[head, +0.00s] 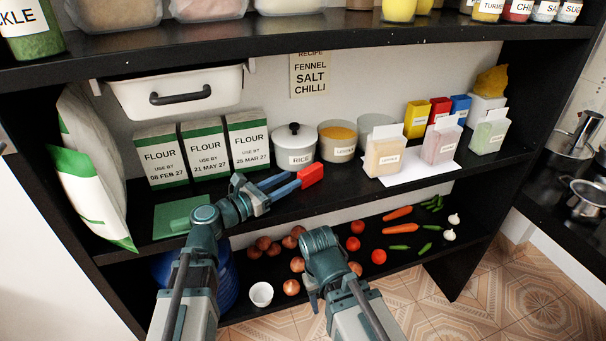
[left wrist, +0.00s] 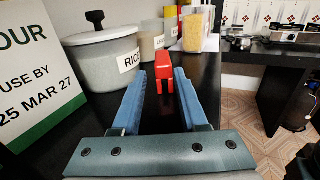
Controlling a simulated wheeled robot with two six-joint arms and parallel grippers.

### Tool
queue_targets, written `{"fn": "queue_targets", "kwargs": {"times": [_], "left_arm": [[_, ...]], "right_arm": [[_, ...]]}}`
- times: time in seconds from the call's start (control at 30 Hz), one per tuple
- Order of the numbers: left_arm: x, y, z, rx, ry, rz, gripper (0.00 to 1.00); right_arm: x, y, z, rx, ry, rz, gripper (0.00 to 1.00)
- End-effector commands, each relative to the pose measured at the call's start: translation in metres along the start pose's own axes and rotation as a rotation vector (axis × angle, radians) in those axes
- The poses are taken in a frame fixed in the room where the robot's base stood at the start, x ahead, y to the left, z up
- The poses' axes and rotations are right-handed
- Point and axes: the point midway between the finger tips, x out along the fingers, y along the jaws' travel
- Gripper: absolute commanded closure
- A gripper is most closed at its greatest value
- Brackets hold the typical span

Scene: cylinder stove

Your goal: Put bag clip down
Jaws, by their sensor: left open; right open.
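The red bag clip (head: 311,175) is at the front of the middle shelf, at the tips of my left gripper (head: 292,182). In the left wrist view the clip (left wrist: 167,60) shows just beyond and between the open fingers (left wrist: 160,80). One red leg runs back beside the right finger; I cannot tell whether they touch. The jaws are apart and not closed on the clip. My right gripper (head: 314,298) is lower, in front of the bottom shelf, and is mostly hidden by its own arm.
Flour boxes (head: 205,149), a rice pot (head: 295,146) and a lentil jar (head: 337,140) stand behind the left gripper. A white-green bag (head: 88,170) leans at the left. Vegetables (head: 397,213) and a white cup (head: 261,294) are on the bottom shelf.

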Motion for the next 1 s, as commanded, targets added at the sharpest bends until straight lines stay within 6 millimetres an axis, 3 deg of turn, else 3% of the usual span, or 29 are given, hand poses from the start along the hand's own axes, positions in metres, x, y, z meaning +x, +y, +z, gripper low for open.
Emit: {"fn": "queue_targets", "kwargs": {"times": [0.23, 1.0], "left_arm": [[-0.023, 0.002, 0.001, 0.001, -0.001, 0.001, 0.57], [-0.024, 0.003, 0.002, 0.000, -0.003, 0.001, 0.57]], "right_arm": [[-0.001, 0.000, 0.000, 0.000, 0.000, 0.000, 0.50], [-0.002, 0.000, 0.000, 0.000, 0.000, 0.000, 0.50]]}}
